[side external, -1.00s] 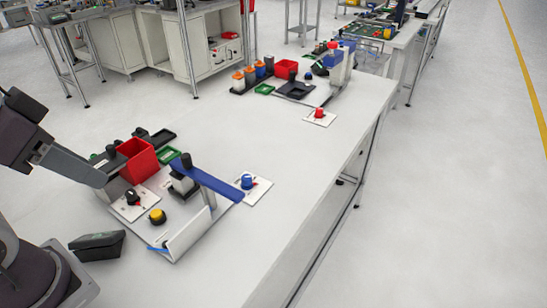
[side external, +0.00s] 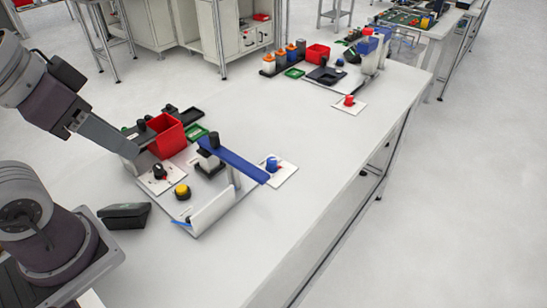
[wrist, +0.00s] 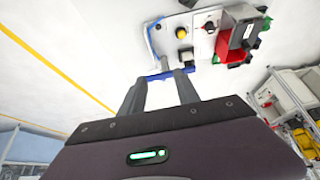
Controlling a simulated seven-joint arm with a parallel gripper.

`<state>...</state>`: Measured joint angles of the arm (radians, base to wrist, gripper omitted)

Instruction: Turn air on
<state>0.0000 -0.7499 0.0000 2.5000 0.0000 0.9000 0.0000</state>
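A white panel (side external: 160,184) on the near bench carries a black knob (side external: 159,171) and a yellow button (side external: 182,190). The black knob (wrist: 209,27) and yellow button (wrist: 181,33) also show in the wrist view. A blue knob (side external: 272,163) is on a white plate to the right, and a red knob (side external: 349,100) is on a plate farther along. No label can be read, so I cannot tell which controls air.
A red bin (side external: 166,135) stands just behind the panel. A blue bar (side external: 233,161) stretches over the panel towards the blue knob. A black box (side external: 124,215) lies in front. The bench top (side external: 330,140) is clear between the blue and red knobs.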

